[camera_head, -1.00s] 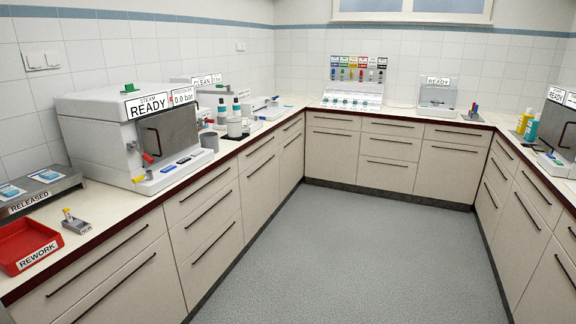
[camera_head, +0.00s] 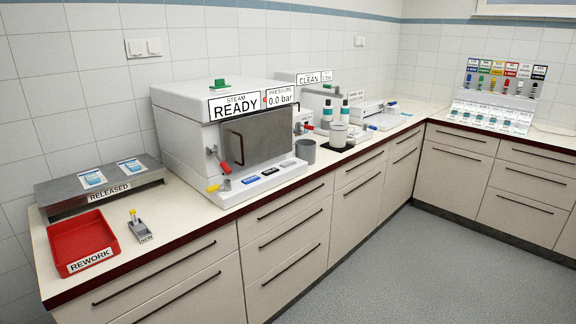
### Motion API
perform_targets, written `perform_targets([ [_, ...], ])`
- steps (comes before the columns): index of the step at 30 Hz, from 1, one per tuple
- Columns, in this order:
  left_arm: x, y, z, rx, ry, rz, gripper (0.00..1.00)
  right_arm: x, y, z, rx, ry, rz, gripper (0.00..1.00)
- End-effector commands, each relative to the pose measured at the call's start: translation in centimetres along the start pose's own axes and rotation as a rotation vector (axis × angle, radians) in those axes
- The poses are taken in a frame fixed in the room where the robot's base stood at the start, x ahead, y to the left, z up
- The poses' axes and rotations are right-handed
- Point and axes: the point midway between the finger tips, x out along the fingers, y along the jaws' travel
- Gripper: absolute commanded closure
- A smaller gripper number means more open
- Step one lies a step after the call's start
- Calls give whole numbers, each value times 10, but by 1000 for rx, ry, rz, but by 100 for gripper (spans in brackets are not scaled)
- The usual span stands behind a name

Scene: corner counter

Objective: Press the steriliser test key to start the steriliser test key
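The steam steriliser (camera_head: 185,135) is a white box on the left counter. Neither gripper shows.
Left of the steriliser are a red REWORK tray (camera_head: 110,238), a small NEW holder (camera_head: 140,232) and a metal RELEASED stand (camera_head: 60,199) with two packs. A grey cup (camera_head: 305,152) stands at its right. The grey floor (camera_head: 440,265) is clear.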

Motion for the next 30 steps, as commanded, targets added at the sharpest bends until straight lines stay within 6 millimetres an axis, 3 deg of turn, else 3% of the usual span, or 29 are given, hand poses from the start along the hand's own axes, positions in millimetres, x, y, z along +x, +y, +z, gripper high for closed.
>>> perform_targets([
  [4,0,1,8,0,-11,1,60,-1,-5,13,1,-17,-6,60],
  [15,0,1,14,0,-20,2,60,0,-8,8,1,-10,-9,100],
  [30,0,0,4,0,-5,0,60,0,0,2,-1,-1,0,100],
])
